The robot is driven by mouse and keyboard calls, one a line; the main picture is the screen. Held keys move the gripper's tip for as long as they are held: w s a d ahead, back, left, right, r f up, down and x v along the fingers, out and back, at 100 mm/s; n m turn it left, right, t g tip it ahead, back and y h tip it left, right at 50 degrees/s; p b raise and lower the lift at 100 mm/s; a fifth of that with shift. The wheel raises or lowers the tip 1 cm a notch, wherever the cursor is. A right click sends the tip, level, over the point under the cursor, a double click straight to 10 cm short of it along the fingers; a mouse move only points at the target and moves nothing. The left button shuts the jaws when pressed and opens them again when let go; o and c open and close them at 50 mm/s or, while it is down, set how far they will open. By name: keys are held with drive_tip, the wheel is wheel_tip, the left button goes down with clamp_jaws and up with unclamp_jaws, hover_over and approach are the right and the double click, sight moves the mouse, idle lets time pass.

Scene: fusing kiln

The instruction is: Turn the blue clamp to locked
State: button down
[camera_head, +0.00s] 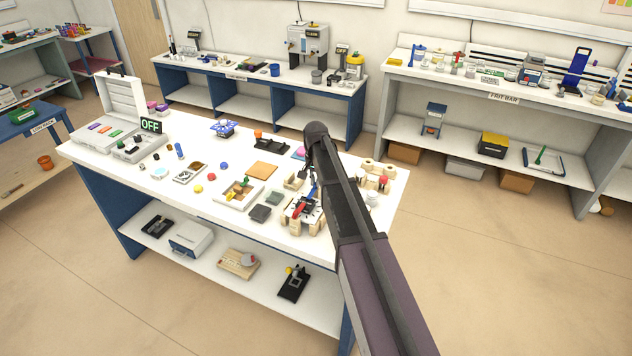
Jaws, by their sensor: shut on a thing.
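A wooden fixture (291,216) with clamps stands at the front right of the white table. A red clamp handle (299,211) shows on it, slanting. The blue clamp (313,196) shows as a small patch of blue just right of the red handle, mostly hidden. My gripper (312,187) points down at the fixture from above and is shut on the blue clamp's handle. My arm comes in from the lower right and covers part of the fixture's right side. The clamp's exact angle is too small to tell.
Wooden blocks and a red knob (383,180) stand right of my arm. A light tray (238,194), dark square pieces (260,213) and an orange tile (262,170) lie left of the fixture. An open case (122,98) with an OFF sign (151,125) stands at the far left.

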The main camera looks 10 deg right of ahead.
drive_tip(key=shift+s+m, duration=0.1)
drive_tip(key=shift+m, duration=0.2)
drive_tip(key=c, duration=0.8)
unclamp_jaws()
drive_tip(key=shift+n, duration=0.4)
